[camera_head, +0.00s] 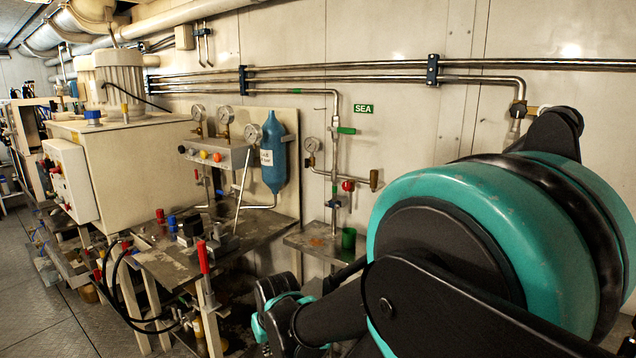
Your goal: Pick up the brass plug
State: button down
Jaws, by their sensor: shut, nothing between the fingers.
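I cannot make out a loose brass plug for certain. A brass-coloured fitting (374,180) ends the short branch pipe beside a red valve knob on the wall; I cannot tell if it is the plug. A small metal shelf (296,240) below it holds a green cup (348,238) and has a small orange-brown mark on its top. My arm, black and teal, fills the right foreground and reaches down to the lower middle.
A stained metal bench (178,262) with red-handled valves, blue and red caps and black hoses stands left of the shelf. A blue cylinder (273,155) and gauges are on the panel above. A large beige cabinet (140,165) stands farther left. Floor (40,300) is clear at lower left.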

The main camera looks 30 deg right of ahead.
aim_at(374, 174)
jog(key=z, duration=1.2)
